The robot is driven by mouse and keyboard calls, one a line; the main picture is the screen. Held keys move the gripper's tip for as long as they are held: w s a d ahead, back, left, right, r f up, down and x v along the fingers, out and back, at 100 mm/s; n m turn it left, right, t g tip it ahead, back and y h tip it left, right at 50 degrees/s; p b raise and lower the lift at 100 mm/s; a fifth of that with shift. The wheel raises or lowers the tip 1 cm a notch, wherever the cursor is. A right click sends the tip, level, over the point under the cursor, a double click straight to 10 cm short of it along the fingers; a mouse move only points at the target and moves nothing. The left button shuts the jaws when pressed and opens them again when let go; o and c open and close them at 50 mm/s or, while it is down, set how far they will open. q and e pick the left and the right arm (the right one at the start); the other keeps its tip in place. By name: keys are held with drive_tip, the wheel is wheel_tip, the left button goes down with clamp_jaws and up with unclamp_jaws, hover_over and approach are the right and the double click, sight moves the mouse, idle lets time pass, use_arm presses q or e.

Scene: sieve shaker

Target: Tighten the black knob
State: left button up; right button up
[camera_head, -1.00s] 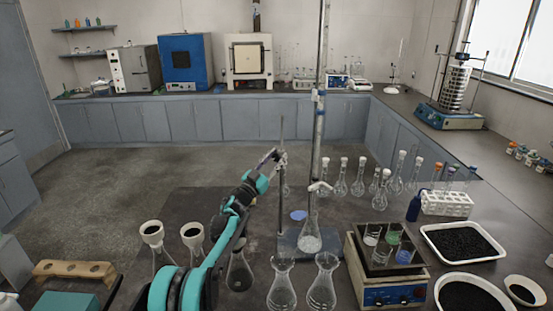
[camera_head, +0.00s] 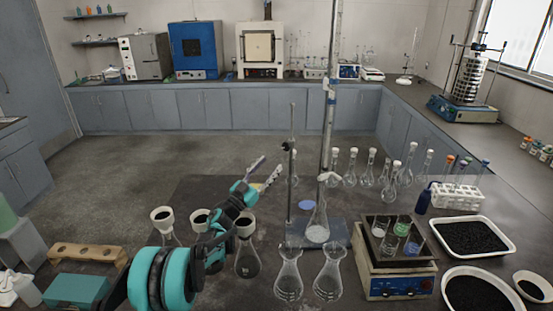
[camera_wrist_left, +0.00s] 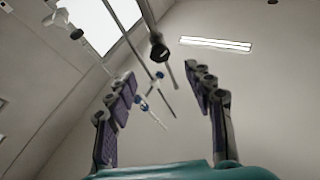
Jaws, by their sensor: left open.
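A small black knob (camera_head: 288,146) sits on the clamp of a thin upright rod on the lab stand in the head view. It shows larger in the left wrist view (camera_wrist_left: 159,52), between and beyond the fingertips. My left gripper (camera_head: 266,172) is open and empty, to the left of the knob and a little below it in the picture. A gap shows between its fingers and the rod. In the wrist view both fingers (camera_wrist_left: 160,80) are spread wide with nothing between their pads. My right gripper is not in view.
A tall burette (camera_head: 330,100) stands just right of the rod, with a flask (camera_head: 317,225) under it. Two empty flasks (camera_head: 289,278) stand in front. Funnel-topped flasks (camera_head: 162,216) stand near my left arm. A hotplate (camera_head: 397,285) is at right. The sieve shaker (camera_head: 468,85) is at back right.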

use_arm(q)
drive_tip(key=shift+s+a+f, duration=0.2)
drive_tip(key=shift+s+a, duration=0.1)
drive_tip(key=shift+s, duration=0.1)
drive_tip(key=g+y+p, duration=0.3)
drive_tip(key=y+p, duration=0.1)
drive_tip(key=p, duration=0.5)
approach(285, 147)
drive_tip(key=x, duration=0.2)
drive_tip(key=shift+n, duration=0.3)
drive_tip(key=x, duration=0.7)
drive_tip(key=shift+w+d+f, duration=0.1)
drive_tip(key=c, duration=1.2)
